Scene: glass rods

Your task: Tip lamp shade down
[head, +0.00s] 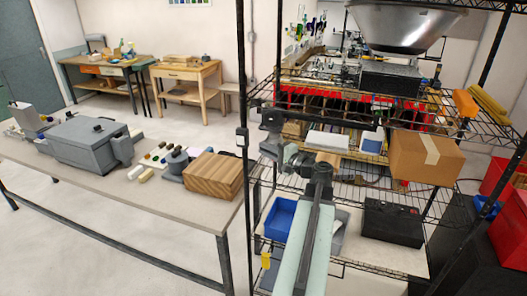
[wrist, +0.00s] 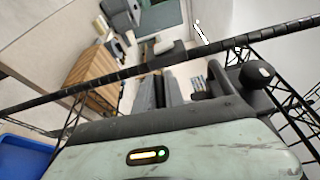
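A small dark rounded head (head: 272,119), which looks like the lamp shade, stands at the shelf's left front post. It shows as a dark knob (wrist: 257,73) at the right of the wrist view. My gripper (head: 271,148) is just below it in the head view, at the end of my pale arm. In the wrist view my gripper (wrist: 160,90) has two dark fingers with a narrow gap between them and nothing seen in it. The knob is beside the fingers, apart from them. The lamp's base and joint are not clear.
A black shelf post (head: 243,140) stands close to my gripper. A wooden block (head: 213,177) lies on the table to the left. A cardboard box (head: 425,157) is on the shelf at right, a blue bin (head: 280,217) below. A large flared silver piece (head: 402,25) is above.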

